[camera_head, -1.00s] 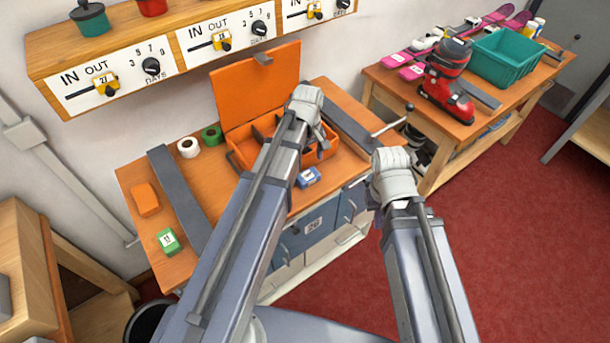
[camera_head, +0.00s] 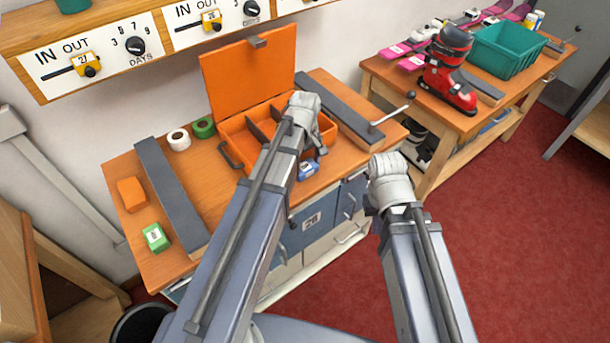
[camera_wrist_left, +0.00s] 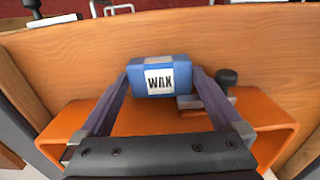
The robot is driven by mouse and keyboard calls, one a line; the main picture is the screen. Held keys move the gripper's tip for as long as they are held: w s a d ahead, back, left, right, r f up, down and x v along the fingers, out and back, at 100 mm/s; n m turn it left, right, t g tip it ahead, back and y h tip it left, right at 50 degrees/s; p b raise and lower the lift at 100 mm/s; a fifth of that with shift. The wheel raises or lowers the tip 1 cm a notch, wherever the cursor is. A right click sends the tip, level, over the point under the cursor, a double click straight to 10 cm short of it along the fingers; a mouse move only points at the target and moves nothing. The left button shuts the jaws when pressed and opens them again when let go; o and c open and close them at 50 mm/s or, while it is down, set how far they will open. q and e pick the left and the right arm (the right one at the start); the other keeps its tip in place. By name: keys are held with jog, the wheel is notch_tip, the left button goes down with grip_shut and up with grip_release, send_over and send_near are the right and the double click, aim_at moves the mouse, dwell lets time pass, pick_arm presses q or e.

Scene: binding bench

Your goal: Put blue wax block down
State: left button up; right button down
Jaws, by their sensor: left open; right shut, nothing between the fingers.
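The blue wax block (camera_head: 308,170) is at the front of the wooden bench, just in front of the open orange box (camera_head: 232,133). In the left wrist view the block (camera_wrist_left: 160,80), with its white WAX label, is between the fingers of my left gripper (camera_wrist_left: 160,74). That gripper is open, with one finger on each side of the block. In the head view my left gripper (camera_head: 318,143) is above the block, its fingers mostly hidden. My right gripper (camera_head: 373,200) is shut and empty, off the bench's front edge; its fingers barely show.
An orange block (camera_head: 132,194) and a green block (camera_head: 155,238) lie at the bench's left, beside a long grey bar (camera_head: 170,195). White and green tape rolls stand behind. Another grey bar (camera_head: 340,105) lies right of the box. A second bench holds a red boot (camera_head: 450,80).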

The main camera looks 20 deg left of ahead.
pick_arm(q)
jog(key=shift+f, duration=0.15)
jog(key=c, duration=1.2)
